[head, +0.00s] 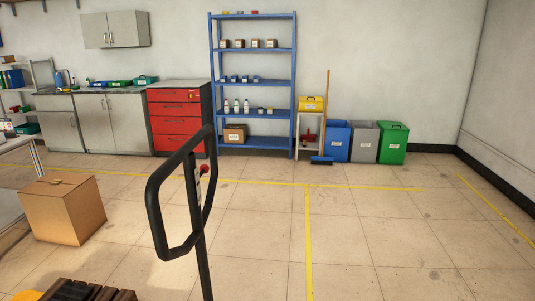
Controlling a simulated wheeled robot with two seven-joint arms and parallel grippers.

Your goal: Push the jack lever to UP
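The pallet jack's black loop handle (156,215) stands upright in the head view, left of centre, on a dark shaft (203,258). Inside the loop is a small lever with a red knob (204,168), beside a pale label plate (198,190). I cannot read the label or tell the lever's setting. Neither of my grippers shows in this view.
A cardboard box (62,211) sits on the floor at left. A wooden pallet (88,291) shows at the bottom left. A red drawer cabinet (178,125), blue shelf rack (252,82) and several bins line the back wall. The tiled floor at right is clear.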

